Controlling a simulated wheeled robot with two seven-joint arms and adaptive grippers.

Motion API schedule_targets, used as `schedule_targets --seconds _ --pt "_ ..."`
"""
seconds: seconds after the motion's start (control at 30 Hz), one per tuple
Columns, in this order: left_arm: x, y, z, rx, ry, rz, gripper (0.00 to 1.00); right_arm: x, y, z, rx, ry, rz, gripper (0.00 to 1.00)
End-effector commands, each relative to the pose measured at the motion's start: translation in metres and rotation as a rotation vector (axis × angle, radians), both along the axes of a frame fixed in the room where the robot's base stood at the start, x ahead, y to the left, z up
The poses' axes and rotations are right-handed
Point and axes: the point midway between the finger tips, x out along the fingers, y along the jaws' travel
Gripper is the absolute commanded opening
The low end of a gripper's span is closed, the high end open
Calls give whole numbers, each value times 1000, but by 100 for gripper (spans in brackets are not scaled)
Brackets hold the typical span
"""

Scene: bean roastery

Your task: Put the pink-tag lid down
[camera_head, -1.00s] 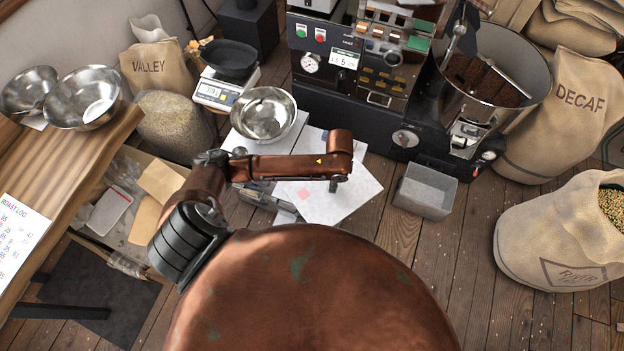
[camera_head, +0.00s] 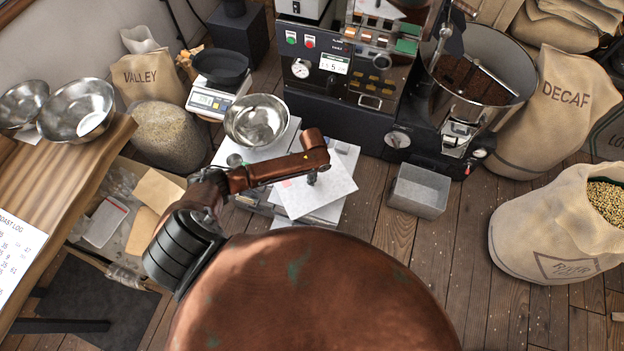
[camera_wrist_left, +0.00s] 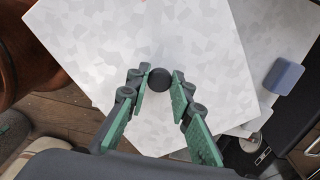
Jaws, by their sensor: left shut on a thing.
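The pink-tag lid (camera_head: 335,186) is a pale, speckled square panel. Its small pink tag (camera_head: 287,183) shows at its left edge in the head view. My left gripper (camera_head: 312,177) is over the lid, with its fingers closed around the dark round knob (camera_wrist_left: 160,79) in the wrist view. The lid overlaps pale panels and grey box parts (camera_head: 262,204); I cannot tell whether it touches them. The space beneath it is hidden. My right gripper is not in view.
A steel bowl (camera_head: 257,121) sits on another pale panel just behind. A blue tag (camera_wrist_left: 283,76) lies on a pale panel right of the lid. A grey bin (camera_head: 418,190) stands right, with the roaster (camera_head: 340,112) behind. Floor is clear between bin and lid.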

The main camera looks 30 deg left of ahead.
Motion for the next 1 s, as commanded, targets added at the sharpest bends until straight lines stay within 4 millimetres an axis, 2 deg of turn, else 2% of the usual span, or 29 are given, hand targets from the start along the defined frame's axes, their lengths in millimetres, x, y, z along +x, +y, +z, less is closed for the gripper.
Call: schedule_targets --seconds 0.1,0.33,0.53,0.9,0.93,1.0 --pt "8 7 -13 0 -1 1 0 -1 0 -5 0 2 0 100" --pt "14 15 -24 0 -1 1 0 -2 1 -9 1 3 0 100" --pt "14 14 -51 -1 -1 1 0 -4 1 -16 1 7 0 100" --pt "13 14 -55 0 -1 1 0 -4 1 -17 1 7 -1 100" --pt "13 14 -55 1 -1 1 22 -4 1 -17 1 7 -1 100" --pt "13 14 -54 0 -1 1 27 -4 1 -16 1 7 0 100"
